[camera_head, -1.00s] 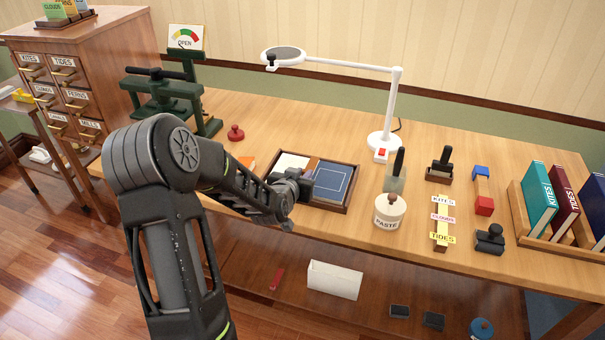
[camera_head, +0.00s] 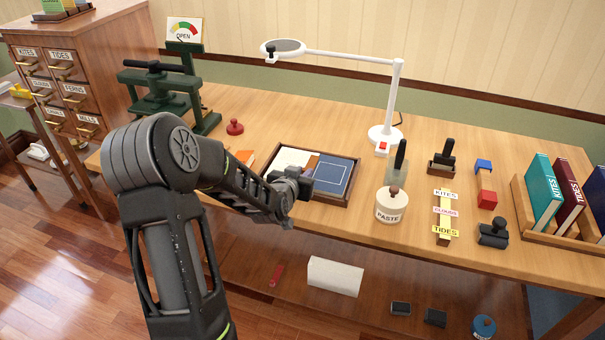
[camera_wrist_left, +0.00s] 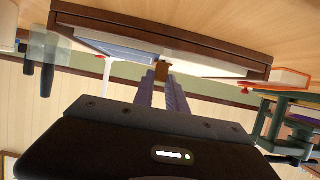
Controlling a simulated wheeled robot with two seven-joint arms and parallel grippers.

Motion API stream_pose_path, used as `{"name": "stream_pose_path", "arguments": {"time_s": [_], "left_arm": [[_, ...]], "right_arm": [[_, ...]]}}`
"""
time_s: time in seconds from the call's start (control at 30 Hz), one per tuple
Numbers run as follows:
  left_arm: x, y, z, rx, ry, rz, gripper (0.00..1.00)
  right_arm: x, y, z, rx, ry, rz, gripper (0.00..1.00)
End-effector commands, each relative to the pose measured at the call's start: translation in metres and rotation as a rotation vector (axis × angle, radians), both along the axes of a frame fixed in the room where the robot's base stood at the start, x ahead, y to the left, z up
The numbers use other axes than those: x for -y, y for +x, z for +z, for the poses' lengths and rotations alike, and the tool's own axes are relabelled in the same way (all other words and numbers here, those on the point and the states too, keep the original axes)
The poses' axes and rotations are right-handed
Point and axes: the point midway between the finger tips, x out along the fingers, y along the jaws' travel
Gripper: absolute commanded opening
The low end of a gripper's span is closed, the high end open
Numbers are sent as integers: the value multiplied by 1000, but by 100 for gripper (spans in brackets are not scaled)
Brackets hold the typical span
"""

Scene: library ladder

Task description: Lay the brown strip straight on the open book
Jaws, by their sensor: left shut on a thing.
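The open book lies in a dark wooden tray (camera_head: 332,205) on the bench. Its pale left page (camera_head: 290,158) and its blue right page with white lines (camera_head: 338,175) show in the head view. My left gripper (camera_head: 304,185) is over the near middle of the book, hiding part of it. In the left wrist view its two fingers (camera_wrist_left: 163,88) are shut on the brown strip (camera_wrist_left: 162,68), of which only a small end shows. I cannot tell whether the strip touches the pages or how straight it lies. My right gripper is out of view.
A paste pot (camera_head: 391,205) and a brush block (camera_head: 397,165) stand right of the tray. A white lamp (camera_head: 383,136) is behind. A green press (camera_head: 165,95) and a red knob (camera_head: 234,127) are to the left. Labels, stamps and a book rack (camera_head: 560,235) fill the right side.

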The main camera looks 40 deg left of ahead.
Motion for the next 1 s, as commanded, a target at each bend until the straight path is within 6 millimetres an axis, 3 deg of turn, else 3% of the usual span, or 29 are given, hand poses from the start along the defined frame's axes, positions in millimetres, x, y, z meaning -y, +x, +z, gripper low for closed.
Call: {"name": "stream_pose_path", "arguments": {"time_s": [0.73, 0.77, 1.0], "left_arm": [[1, -3, 0, 0, 0, 0, 0], [1, -3, 0, 0, 0, 0, 18], [1, -3, 0, 0, 0, 0, 38]], "right_arm": [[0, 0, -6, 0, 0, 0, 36], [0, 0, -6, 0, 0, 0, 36], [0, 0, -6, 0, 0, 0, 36]]}}
